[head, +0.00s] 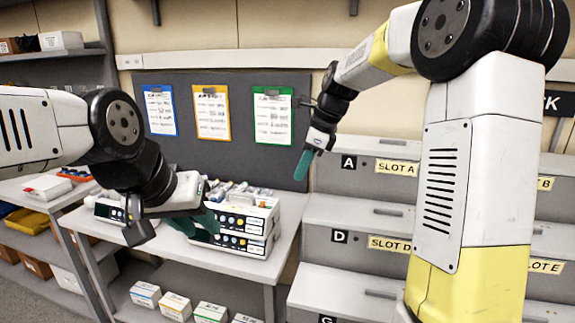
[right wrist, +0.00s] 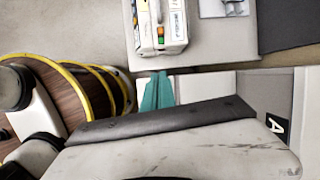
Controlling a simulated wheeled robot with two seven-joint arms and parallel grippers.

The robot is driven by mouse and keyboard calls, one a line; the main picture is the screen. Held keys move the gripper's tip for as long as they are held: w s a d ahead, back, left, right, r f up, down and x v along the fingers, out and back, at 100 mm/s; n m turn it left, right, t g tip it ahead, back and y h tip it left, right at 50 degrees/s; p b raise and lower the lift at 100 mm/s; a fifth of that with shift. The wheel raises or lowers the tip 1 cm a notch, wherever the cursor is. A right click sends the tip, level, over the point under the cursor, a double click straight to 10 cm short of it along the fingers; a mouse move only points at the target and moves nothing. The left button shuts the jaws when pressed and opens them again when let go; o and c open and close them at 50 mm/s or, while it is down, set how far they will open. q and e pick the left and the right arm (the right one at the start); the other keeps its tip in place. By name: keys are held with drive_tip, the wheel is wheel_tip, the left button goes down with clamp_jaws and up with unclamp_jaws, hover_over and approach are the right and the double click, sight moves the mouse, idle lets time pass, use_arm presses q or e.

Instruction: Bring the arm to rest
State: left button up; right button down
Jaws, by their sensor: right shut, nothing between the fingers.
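My right arm stands tall at the right of the head view. Its gripper (head: 303,165) hangs in front of the grey board and the slot rack, its teal fingers together with nothing between them. The right wrist view also shows these teal fingers (right wrist: 157,92). My left arm comes in from the left in the head view. Its gripper (head: 207,224) is in front of the pumps on the table, with teal fingers partly hidden against them. I cannot tell whether it is open or touches a pump.
Stacked white infusion pumps (head: 262,218) stand on a grey table (head: 285,238). The stepped slot rack (head: 347,208) is at right, its visible steps bare. A board (head: 180,148) with three clipboards is behind. Boxes (head: 210,312) sit below. The right wrist view shows one pump (right wrist: 160,28).

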drive_tip(key=s+d+n+t+h, duration=0.1)
drive_tip(key=s+d+n, duration=0.3)
drive_tip(key=s+n, duration=0.6)
drive_tip(key=s+d+n+t, duration=0.3)
drive_tip(key=s+n, duration=0.7)
drive_tip(key=s, duration=0.5)
drive_tip(key=shift+d+r+n+h, duration=0.3)
drive_tip(key=shift+d+r+h, duration=0.15)
drive_tip(key=shift+d, duration=0.45)
